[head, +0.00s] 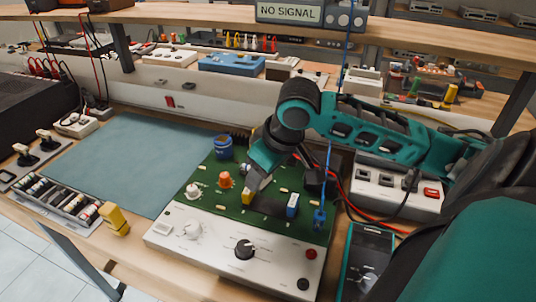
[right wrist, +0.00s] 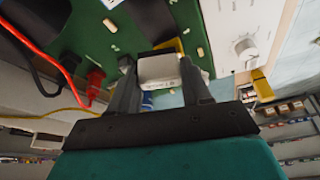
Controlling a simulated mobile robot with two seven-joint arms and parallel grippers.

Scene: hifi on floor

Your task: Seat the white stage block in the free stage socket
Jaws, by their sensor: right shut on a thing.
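My right gripper (head: 256,186) is low over the green circuit board (head: 212,187), shut on the white stage block. In the right wrist view the white stage block (right wrist: 158,68) sits between the two fingers, with dark lettering on its near edge. In the head view the gripper mostly hides it. My left gripper is not in view.
A white control panel (head: 215,243) with knobs fronts the board. Orange (head: 225,180) and dark blue (head: 223,147) round parts stand left of the gripper. A blue probe (head: 319,220) and red cables are at right. The blue-grey mat (head: 130,160) is clear.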

